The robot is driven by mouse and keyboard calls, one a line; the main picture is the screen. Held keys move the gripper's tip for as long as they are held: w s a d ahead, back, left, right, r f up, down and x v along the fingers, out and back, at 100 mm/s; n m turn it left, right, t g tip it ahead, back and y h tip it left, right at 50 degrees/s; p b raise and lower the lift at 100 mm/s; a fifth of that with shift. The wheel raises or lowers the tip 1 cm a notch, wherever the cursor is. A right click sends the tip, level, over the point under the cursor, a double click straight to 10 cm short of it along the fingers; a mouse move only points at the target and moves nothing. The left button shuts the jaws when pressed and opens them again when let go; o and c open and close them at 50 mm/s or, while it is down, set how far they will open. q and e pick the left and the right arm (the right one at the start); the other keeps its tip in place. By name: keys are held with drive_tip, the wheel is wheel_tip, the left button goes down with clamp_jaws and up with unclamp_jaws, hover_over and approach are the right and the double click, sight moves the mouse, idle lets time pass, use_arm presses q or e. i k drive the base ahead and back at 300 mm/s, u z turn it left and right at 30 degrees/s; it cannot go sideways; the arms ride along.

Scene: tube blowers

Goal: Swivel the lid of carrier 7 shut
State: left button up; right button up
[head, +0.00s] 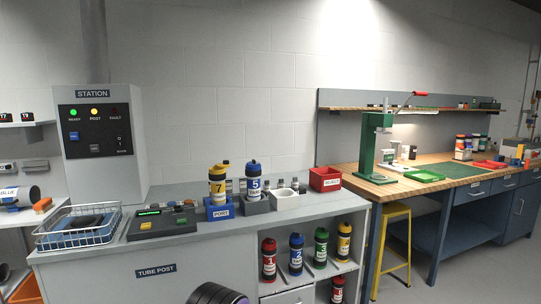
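Neither gripper shows in the head view.
A control box (163,221) and a wire basket (78,228) stand to the left on the counter. More carriers stand on the shelf below. The front counter strip is clear.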

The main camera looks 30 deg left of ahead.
sight(225, 163)
drive_tip(key=u, duration=0.15)
drive_tip(key=i, duration=0.95)
drive_tip(key=u, duration=0.45)
